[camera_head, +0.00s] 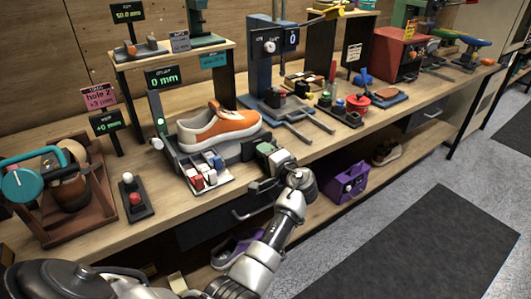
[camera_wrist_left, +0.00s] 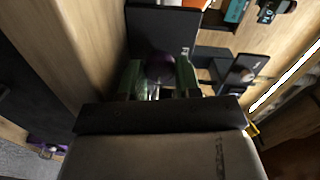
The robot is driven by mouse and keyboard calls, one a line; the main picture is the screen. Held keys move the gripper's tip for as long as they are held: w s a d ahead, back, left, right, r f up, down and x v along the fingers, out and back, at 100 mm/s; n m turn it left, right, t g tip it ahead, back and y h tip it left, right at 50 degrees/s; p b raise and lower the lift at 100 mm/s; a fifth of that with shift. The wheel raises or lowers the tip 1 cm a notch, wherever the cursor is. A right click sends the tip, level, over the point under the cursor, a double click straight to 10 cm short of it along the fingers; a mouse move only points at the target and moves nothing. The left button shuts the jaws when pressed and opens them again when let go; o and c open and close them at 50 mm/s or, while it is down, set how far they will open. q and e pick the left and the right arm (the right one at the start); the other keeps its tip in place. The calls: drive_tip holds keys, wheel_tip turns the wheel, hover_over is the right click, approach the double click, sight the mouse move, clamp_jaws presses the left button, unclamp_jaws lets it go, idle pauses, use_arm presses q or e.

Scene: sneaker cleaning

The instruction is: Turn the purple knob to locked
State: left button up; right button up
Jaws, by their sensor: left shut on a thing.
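The purple knob (camera_wrist_left: 160,68) sits in the wrist view between the two green fingertips of my left gripper (camera_wrist_left: 159,78). The jaws are shut on it, one finger on each side. A dark panel (camera_wrist_left: 160,25) stands just behind the knob. In the head view my left gripper (camera_head: 268,152) is at the table's front edge, just right of the orange sneaker's stand. There the knob is hidden by the gripper, and I cannot read its lock marking. My right gripper is in neither view.
The orange sneaker (camera_head: 220,127) is on its stand, with a tray of red and white blocks (camera_head: 208,173) in front. A blue press (camera_head: 268,70) stands behind my gripper. A purple box (camera_head: 345,183) is on the lower shelf. Open floor lies to the right.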

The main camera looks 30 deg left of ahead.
use_arm(q)
drive_tip(key=shift+r, duration=0.1)
drive_tip(key=o, duration=0.9)
drive_tip(key=shift+f, duration=0.25)
